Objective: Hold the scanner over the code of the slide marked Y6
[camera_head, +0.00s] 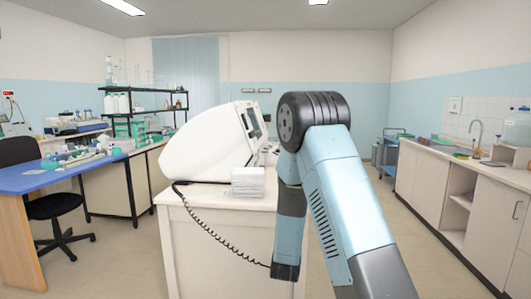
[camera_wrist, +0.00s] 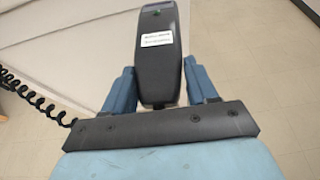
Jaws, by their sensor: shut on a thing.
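My gripper (camera_wrist: 160,78) is shut on a black hand-held scanner (camera_wrist: 158,62) in the wrist view. One blue finger is on each side of the scanner, and a white label with small text faces the camera. A small green spot shows near its far end. A black coiled cord (camera_wrist: 38,103) shows at the left. In the head view the cord (camera_head: 222,236) hangs from the bench toward the lower end of my arm, where the scanner cannot be made out. No slide or Y6 mark can be made out in either view.
A white bench (camera_head: 225,245) carries a large white machine (camera_head: 212,143) and a white stack (camera_head: 248,181). A blue-topped desk (camera_head: 50,181) and a chair (camera_head: 52,207) stand left. A counter (camera_head: 465,172) with a sink runs along the right. Floor is clear between bench and counter.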

